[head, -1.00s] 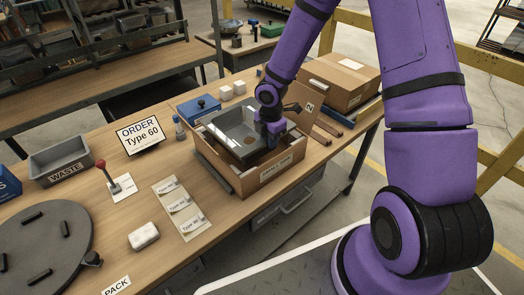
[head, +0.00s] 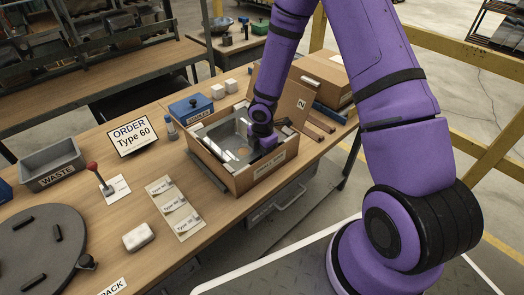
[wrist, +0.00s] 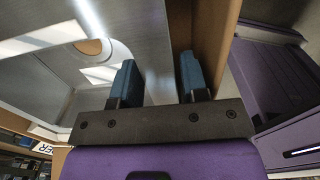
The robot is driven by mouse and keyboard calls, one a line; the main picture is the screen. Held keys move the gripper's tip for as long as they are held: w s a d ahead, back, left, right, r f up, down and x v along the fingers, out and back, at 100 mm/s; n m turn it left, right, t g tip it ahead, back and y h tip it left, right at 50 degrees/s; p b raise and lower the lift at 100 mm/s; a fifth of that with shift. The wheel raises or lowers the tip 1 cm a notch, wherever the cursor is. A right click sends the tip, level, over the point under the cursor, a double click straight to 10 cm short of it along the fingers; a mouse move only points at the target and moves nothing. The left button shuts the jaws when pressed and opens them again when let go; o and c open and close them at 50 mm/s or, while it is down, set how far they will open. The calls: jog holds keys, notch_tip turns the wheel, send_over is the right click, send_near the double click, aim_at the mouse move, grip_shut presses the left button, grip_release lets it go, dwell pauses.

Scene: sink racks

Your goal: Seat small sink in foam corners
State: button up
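The small grey metal sink (head: 224,133) lies inside the open cardboard box (head: 245,180), looking roughly level and low between the walls. A round drain hole shows cardboard colour through it. My gripper (head: 264,143) is over the sink's right side, inside the box. In the wrist view, the two blue-padded fingers (wrist: 158,80) stand apart, one over the sink's inner side (wrist: 120,30) and one towards the cardboard wall (wrist: 212,40). A gap shows between the right finger and the metal, so they look open.
A blue container (head: 190,108) and white blocks (head: 225,88) stand behind the box. A bottle (head: 170,127) and order sign (head: 132,136) are to its left. Type cards (head: 175,207), a white block (head: 138,236) and waste bin (head: 52,164) lie further left. A closed carton (head: 325,75) is behind.

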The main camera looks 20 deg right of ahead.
jog(key=shift+r, duration=0.1)
jog(key=s+d+r+m+t+h, duration=0.1)
jog(key=s+r+m, duration=0.25)
jog(key=r, duration=0.75)
jog(key=s+d+r+m+h, duration=0.1)
jog(key=s+d+r+m, duration=0.2)
jog(key=r, duration=0.8)
jog(key=s+r+m+t+h, duration=0.1)
jog(key=s+r+m, duration=0.25)
jog(key=r, duration=0.75)
jog(key=s+r+m+t+y, duration=0.1)
jog(key=s+r+m, duration=0.4)
jog(key=s, duration=0.3)
jog(key=s+r+m+t+y, duration=0.2)
jog(key=s+r+m, duration=0.4)
jog(key=s, duration=0.3)
jog(key=shift+a+m, duration=0.3)
jog(key=shift+a, duration=0.05)
jog(key=shift+a, duration=0.1)
